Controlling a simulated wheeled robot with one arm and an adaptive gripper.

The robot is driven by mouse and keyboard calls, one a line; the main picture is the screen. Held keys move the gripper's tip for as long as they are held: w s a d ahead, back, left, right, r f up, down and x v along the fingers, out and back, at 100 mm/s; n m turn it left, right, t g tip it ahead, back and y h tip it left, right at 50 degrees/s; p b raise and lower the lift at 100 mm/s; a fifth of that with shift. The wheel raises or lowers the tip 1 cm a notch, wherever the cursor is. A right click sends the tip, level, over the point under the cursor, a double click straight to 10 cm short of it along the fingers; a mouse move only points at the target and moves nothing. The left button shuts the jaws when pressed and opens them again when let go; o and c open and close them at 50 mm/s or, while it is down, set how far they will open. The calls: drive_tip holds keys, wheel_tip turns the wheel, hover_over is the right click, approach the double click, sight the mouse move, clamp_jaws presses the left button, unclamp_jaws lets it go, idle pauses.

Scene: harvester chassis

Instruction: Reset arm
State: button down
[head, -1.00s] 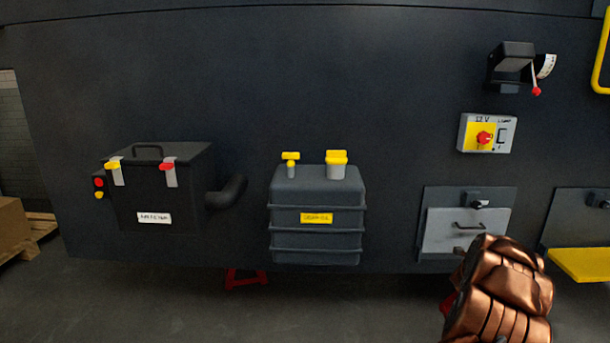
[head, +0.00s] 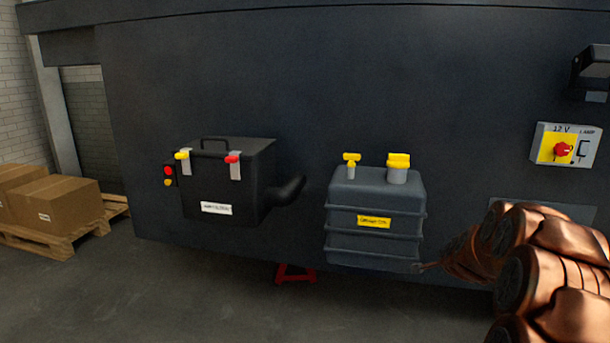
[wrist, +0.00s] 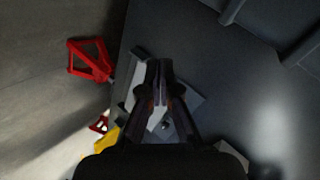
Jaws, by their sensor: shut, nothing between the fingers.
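My gripper (wrist: 159,70) shows in the wrist view with its two dark fingers together and nothing between them. In the head view, my copper-coloured arm enters at the lower right, in front of the dark chassis wall (head: 300,80). Its thin far end lies near the lower right corner of the grey ribbed tank (head: 375,246); I cannot tell whether they touch. The fingers are too small to make out there. In the wrist view, a pale grey panel (wrist: 188,107) lies behind the fingers.
A black box (head: 262,165) with yellow and red latches and a bent pipe is left of the tank. A 12 V switch panel (head: 545,144) is at the right. Red stands (head: 296,274) are under the chassis. Cartons (head: 60,200) stand on a pallet at left. The front floor looks clear.

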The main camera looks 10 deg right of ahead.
drive_tip(key=s+a+n+g+y, duration=0.25)
drive_tip(key=s+a+n, duration=0.3)
drive_tip(key=a, duration=0.75)
drive_tip(key=s+a+n+g+y, duration=0.2)
drive_tip(key=s+a+n+y, duration=0.3)
drive_tip(key=a, duration=0.8)
drive_tip(key=s+a+n+g+h, duration=0.1)
drive_tip(key=s+a+n+g, duration=0.2)
drive_tip(key=s, duration=0.8)
drive_tip(key=s+a+n+g, duration=0.2)
drive_tip(key=s+a+n, duration=0.15)
drive_tip(key=s, duration=0.75)
drive_tip(key=s+a+n+g+h, duration=0.1)
drive_tip(key=s+a+n+g, duration=0.2)
drive_tip(key=s, duration=0.8)
wheel_tip(320, 180, up, 23)
drive_tip(key=m+t+p, duration=0.1)
drive_tip(key=p, duration=2.1)
drive_tip(key=shift+s+a+r, duration=0.2)
drive_tip(key=shift+s+a, duration=0.05)
drive_tip(key=shift+a, duration=0.05)
drive_tip(key=shift+d, duration=0.15)
